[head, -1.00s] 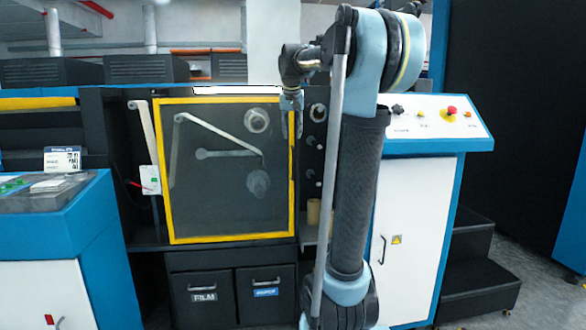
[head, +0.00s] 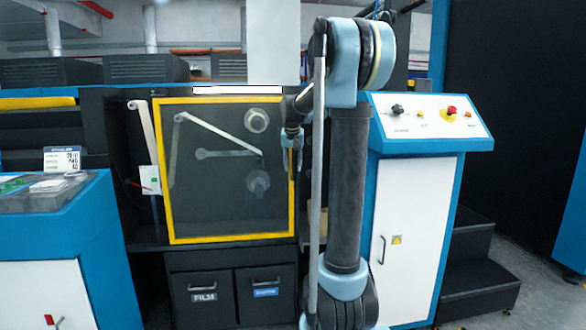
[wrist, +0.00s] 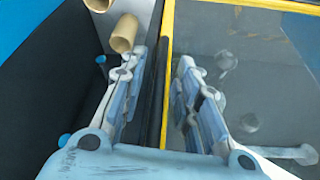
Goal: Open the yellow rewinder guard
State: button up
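The yellow rewinder guard (head: 230,239), a yellow frame around a dark see-through panel, stands shut on the machine front in the head view. Its yellow edge (wrist: 167,60) also runs up the middle of the wrist view. A dark vertical bar (wrist: 156,110) lies along that edge. My gripper (head: 291,158) is at the guard's right edge, about mid-height. In the wrist view my gripper (wrist: 156,78) is open, with one finger to each side of the bar and edge. I cannot tell whether either finger touches them.
Rollers show behind the panel. A tan cardboard core (wrist: 124,33) sits near the left finger in the wrist view. A control cabinet (head: 415,230) with a red button stands to the right. Two bins (head: 203,312) are below the guard. The floor before the guard is not visible.

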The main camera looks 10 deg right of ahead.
jog(key=shift+w+f, duration=0.15)
jog(key=shift+f, duration=0.35)
grip_shut()
